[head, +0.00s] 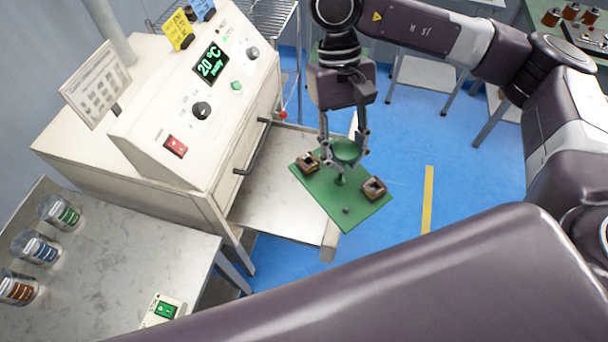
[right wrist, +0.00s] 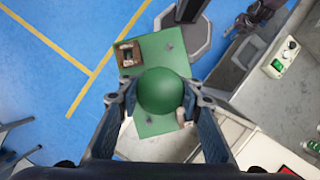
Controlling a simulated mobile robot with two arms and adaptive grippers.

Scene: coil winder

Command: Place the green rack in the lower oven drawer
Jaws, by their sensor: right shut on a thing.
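The green rack (head: 341,207) is a flat green plate with a round green knob in its middle. Two brown square coils (head: 307,162) (head: 374,188) sit on it. My right gripper (head: 344,143) is shut on the knob and points down. In the right wrist view the knob (right wrist: 165,92) sits between the fingers, and the plate (right wrist: 158,47) is below. An oven drawer (head: 285,195) is pulled out, its pale metal floor empty where visible. The rack hangs above it, overlapping its right side in the head view. My left gripper is out of view.
The cream oven (head: 150,120) stands left, with a 20 °C display (head: 210,63) and a drawer handle (head: 257,146). A table (head: 110,260) at lower left holds several jars (head: 58,212). Blue floor (head: 440,200) is open at right.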

